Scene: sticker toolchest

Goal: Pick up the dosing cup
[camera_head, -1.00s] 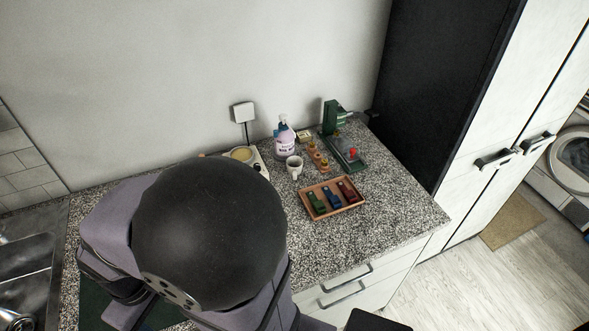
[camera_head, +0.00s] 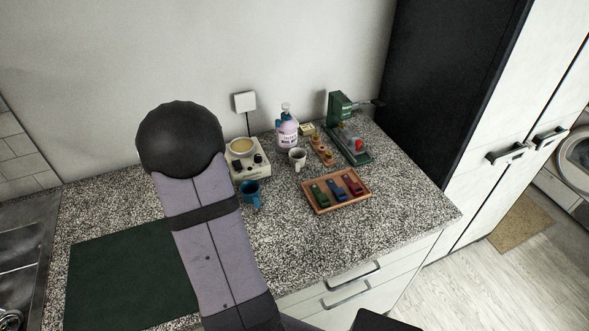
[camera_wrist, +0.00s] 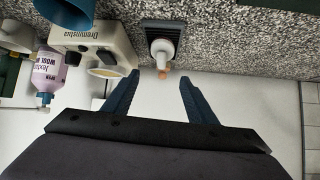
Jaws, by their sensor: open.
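A blue cup (camera_head: 250,193) with a handle stands on the counter in front of the cream device. A white cup (camera_head: 297,158) stands farther back, beside the bottle. I cannot tell for sure which is the dosing cup. Part of a blue object, likely the blue cup (camera_wrist: 68,12), is cut off at the top left of the wrist view. My gripper (camera_wrist: 160,78) is open and empty, with dark blue fingers apart. It is away from both cups, near a white orange-tipped object (camera_wrist: 163,49) on a dark base. My arm hides the gripper in the head view.
The cream device (camera_head: 246,166) with a yellowish pan stands behind the blue cup. A pink wool-wash bottle (camera_head: 287,134), a green machine (camera_head: 341,106) and a wooden tray (camera_head: 318,208) with coloured blocks are to the right. A green mat (camera_head: 120,281) lies empty at left.

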